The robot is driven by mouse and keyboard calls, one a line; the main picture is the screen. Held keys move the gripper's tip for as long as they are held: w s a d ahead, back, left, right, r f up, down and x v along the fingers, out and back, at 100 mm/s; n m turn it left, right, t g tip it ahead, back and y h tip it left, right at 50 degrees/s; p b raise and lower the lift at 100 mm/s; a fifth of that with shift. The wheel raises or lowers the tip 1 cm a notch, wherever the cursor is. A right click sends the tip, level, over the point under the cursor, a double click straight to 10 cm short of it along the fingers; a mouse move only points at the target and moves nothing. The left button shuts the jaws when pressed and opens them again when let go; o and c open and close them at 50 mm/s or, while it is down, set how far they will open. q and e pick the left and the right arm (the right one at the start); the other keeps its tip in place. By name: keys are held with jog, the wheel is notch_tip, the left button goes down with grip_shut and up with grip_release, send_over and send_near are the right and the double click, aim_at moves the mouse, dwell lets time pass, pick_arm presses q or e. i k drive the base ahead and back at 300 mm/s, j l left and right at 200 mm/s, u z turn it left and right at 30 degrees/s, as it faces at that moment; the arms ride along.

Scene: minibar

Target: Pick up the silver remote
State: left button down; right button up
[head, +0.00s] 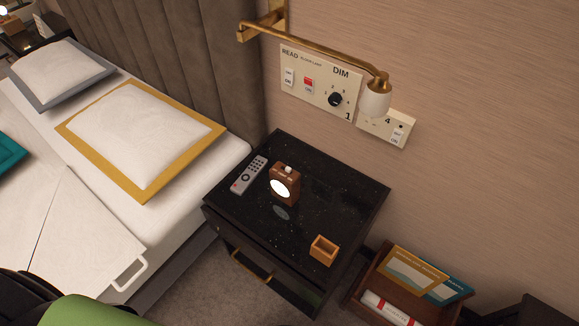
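The silver remote (249,175) lies flat on the black speckled nightstand (330,190), near its left edge beside the bed. It is grey with dark buttons and a small red mark at its near end. A brown wooden clock (284,184) with a round white lit face stands just to its right, with a small gap. Nothing covers the remote. Neither of my grippers is in view.
A small orange-brown open box (323,250) sits near the nightstand's front. A brass wall lamp (376,90) overhangs the back. The bed (190,190) adjoins the left side. A brown bin (361,289) holding papers stands at right. The nightstand's middle is mostly clear.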

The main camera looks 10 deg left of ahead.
aim_at(244, 181)
jog(key=k+l+u, duration=0.2)
jog(key=l+u, duration=0.15)
jog(key=k+l+u, duration=0.25)
jog(key=u, duration=0.15)
jog(key=k+l, duration=0.05)
